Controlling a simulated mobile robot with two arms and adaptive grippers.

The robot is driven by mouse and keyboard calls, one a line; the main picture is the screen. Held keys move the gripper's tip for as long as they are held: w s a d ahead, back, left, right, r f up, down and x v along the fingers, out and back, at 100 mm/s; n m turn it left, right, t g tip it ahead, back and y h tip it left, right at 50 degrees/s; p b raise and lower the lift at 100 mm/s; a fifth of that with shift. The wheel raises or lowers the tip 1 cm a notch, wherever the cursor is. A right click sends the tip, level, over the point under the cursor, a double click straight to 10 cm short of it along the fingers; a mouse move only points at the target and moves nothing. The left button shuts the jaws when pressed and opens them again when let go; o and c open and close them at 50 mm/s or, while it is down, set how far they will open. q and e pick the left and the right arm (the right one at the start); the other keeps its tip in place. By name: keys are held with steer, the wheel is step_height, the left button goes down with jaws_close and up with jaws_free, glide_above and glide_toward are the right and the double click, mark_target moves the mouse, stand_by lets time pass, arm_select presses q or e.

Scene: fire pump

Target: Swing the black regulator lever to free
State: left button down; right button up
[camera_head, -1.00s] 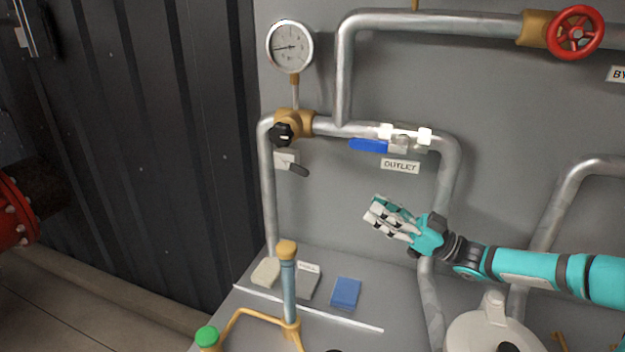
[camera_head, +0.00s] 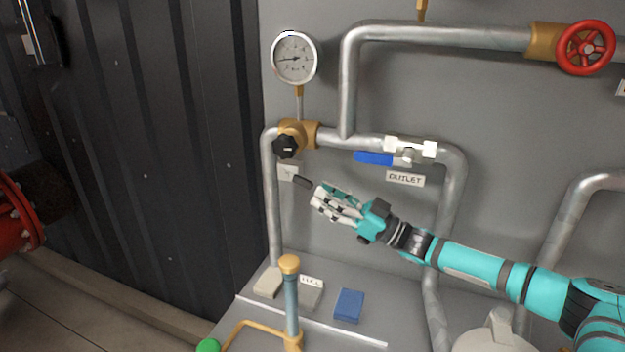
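The black regulator lever (camera_head: 302,182) is a short dark handle. My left gripper is not in view.
A blue-handled outlet valve (camera_head: 374,159) and its OUTLET label (camera_head: 405,179) are above the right gripper. A pressure gauge (camera_head: 295,58) is above the regulator. Below, a yellow-capped post (camera_head: 290,290) rises before a ledge holding a blue block (camera_head: 349,305).

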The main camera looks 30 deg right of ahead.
mark_target(312, 182)
steer(key=shift+p+x, duration=0.4)
steer(key=shift+x, duration=1.55)
jaws_close()
